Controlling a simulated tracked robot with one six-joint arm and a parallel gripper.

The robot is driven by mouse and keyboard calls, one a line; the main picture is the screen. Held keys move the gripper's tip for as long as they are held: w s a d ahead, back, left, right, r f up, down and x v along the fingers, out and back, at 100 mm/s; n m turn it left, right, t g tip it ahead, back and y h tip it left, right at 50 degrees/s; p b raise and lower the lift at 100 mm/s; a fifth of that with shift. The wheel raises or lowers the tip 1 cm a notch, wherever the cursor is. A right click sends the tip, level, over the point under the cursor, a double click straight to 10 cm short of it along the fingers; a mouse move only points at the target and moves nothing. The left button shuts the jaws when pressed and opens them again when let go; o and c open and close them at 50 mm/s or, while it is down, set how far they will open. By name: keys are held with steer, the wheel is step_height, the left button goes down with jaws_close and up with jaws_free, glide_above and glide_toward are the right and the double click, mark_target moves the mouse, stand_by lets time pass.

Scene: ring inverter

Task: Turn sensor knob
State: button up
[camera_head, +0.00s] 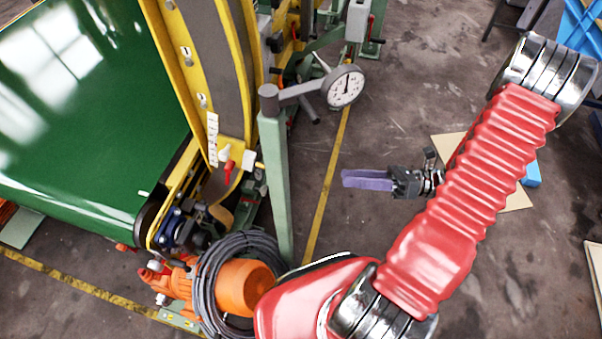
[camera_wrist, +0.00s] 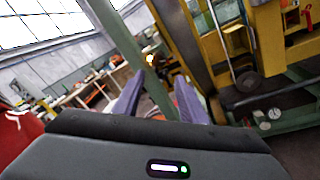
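I cannot tell for sure which part is the sensor knob. A small red handle (camera_head: 228,172) with a white part above it sits on the yellow frame (camera_head: 234,150) in the head view. In the wrist view a dark round knob-like part (camera_wrist: 250,82) sits at the end of a rod, right of my fingers. My gripper (camera_head: 344,179) has purple fingers, points left and hangs in free space right of the green post. In the wrist view my gripper (camera_wrist: 156,88) is open, with a gap between the fingers and nothing held.
A green post (camera_head: 275,190) carries a grey arm and a round white dial gauge (camera_head: 346,86) between my gripper and the yellow machine. A green conveyor belt (camera_head: 80,110) fills the left. An orange motor (camera_head: 243,287) with coiled cable (camera_head: 208,285) stands below.

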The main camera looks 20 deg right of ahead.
steer(key=x, duration=1.3)
steer(key=shift+a, duration=0.3)
steer(key=shift+w, duration=0.1)
steer(key=shift+f, duration=0.1)
steer(key=c, duration=0.8)
